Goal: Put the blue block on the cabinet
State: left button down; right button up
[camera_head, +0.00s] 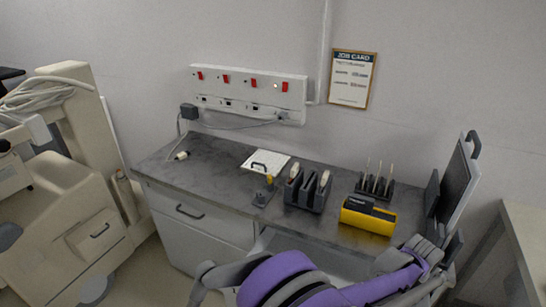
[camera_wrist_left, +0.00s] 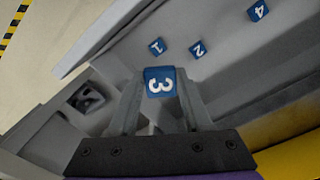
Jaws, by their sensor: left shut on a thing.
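In the left wrist view my left gripper (camera_wrist_left: 160,98) is shut on a blue block (camera_wrist_left: 159,82) with a white 3 on its face. Three more blue blocks, numbered 1 (camera_wrist_left: 157,46), 2 (camera_wrist_left: 197,49) and 4 (camera_wrist_left: 258,11), lie apart beyond it on a grey surface. In the head view the white cabinet (camera_head: 200,238), with a dark handle, stands under the grey worktop (camera_head: 210,170). No blue block shows in the head view. A purple and grey arm of mine (camera_head: 285,278) covers the bottom of that view and hides what lies below. My right gripper is not visible.
The left part is mostly clear.

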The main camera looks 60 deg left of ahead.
aim_at(215, 160)
jog(key=k+j, duration=0.15)
jog(key=j, duration=0.25)
jog(key=k+j, duration=0.1)
jog(key=j, duration=0.35)
jog(key=k+j, duration=0.15)
jog(key=j, duration=0.25)
jog(key=k+j+u, duration=0.1)
jog(key=j, duration=0.35)
jog(key=k+j, duration=0.15)
jog(key=j, duration=0.3)
jog(key=k+j, duration=0.1)
jog(key=j, duration=0.3)
jog(key=k+j, duration=0.15)
jog(key=j, duration=0.3)
jog(key=k+j+u, duration=0.1)
jog(key=j, duration=0.35)
